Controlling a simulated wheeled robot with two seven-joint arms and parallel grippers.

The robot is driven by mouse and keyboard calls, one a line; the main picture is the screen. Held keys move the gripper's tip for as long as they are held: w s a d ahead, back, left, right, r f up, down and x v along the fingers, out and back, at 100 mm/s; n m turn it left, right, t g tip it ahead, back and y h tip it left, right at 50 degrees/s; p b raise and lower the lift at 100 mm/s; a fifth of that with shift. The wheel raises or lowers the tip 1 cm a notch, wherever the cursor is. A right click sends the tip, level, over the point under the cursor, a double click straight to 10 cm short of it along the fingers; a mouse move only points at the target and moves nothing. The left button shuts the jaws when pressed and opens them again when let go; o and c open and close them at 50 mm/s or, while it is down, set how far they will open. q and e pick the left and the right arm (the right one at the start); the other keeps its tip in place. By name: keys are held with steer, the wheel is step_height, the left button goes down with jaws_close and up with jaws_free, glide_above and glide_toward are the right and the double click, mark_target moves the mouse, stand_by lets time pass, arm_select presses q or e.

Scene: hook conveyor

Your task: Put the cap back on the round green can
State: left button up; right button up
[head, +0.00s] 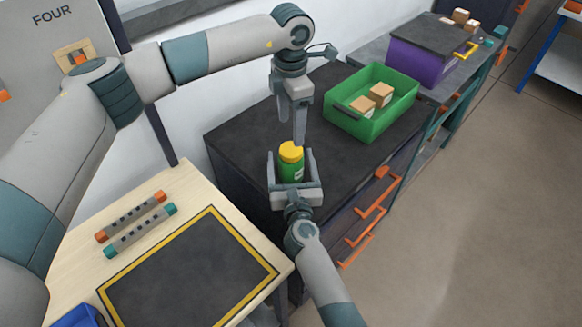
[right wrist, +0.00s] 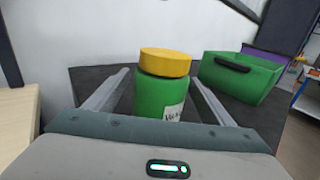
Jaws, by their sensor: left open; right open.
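The round green can (head: 290,172) stands upright on the dark cabinet top, near its front edge. The yellow cap (head: 290,150) sits on top of it. In the right wrist view the can (right wrist: 158,98) has a white label and the cap (right wrist: 165,62) covers its top; I cannot tell whether it is fully seated. My right gripper (head: 292,160) is open, with one finger on each side of the can and a gap showing on both sides. My left gripper (head: 298,140) is open above the can, pointing down, its fingertips just above or beside the cap.
A green bin (head: 345,120) with small cardboard boxes stands behind right on the cabinet top (head: 240,140). A purple crate (head: 415,65) is farther back. Orange drawer handles (head: 370,210) stick out in front. A wooden table (head: 190,190) with a yellow-edged dark mat is at left.

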steer(key=shift+w+a, duration=0.1)
steer(key=shift+w, duration=1.2)
jaws_close()
arm_select(q)
steer(key=n, duration=3.1)
steer(key=shift+n, duration=0.3)
